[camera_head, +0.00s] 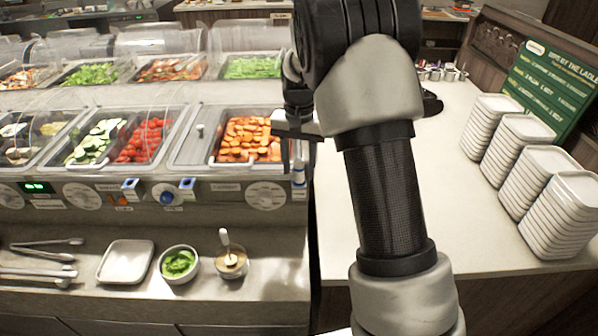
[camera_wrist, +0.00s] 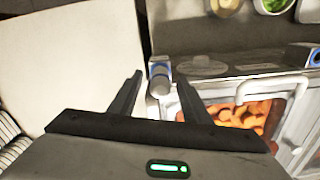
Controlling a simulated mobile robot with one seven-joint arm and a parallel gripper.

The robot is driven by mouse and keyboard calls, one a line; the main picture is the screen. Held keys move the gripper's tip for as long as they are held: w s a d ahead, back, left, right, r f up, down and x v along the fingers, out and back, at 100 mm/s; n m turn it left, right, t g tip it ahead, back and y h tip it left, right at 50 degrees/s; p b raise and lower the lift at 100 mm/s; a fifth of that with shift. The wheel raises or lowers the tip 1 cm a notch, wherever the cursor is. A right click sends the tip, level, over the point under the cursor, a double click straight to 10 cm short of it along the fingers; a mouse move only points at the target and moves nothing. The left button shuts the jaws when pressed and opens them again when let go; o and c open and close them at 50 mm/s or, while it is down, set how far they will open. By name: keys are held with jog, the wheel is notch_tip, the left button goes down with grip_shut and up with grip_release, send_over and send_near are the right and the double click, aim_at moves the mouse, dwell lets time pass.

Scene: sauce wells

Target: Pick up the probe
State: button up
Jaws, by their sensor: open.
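The probe is a small pale cylinder with blue on it, at the counter's front right corner in the head view (camera_head: 299,177). In the wrist view the probe (camera_wrist: 160,82) shows end-on between my fingers, its pale round end toward the camera. My gripper (camera_head: 298,158) points down just above it in the head view. In the wrist view my gripper (camera_wrist: 159,80) has its two dark fingers spread, one on each side of the probe. No contact shows. The lower part of the probe is hidden.
A pan of orange slices (camera_head: 249,139) lies beside my gripper, with a handled lid edge (camera_wrist: 270,84) nearby. Blue-and-white fittings (camera_head: 187,186) line the panel. A lower ledge holds bowls (camera_head: 179,264), a plate (camera_head: 126,262) and tongs (camera_head: 45,243). Plate stacks (camera_head: 563,213) stand right.

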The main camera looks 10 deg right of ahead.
jog(key=shift+c, duration=0.5)
grip_shut()
jog(key=shift+r, duration=0.1)
notch_tip(320, 180, up, 10)
jog(key=shift+f, duration=0.1)
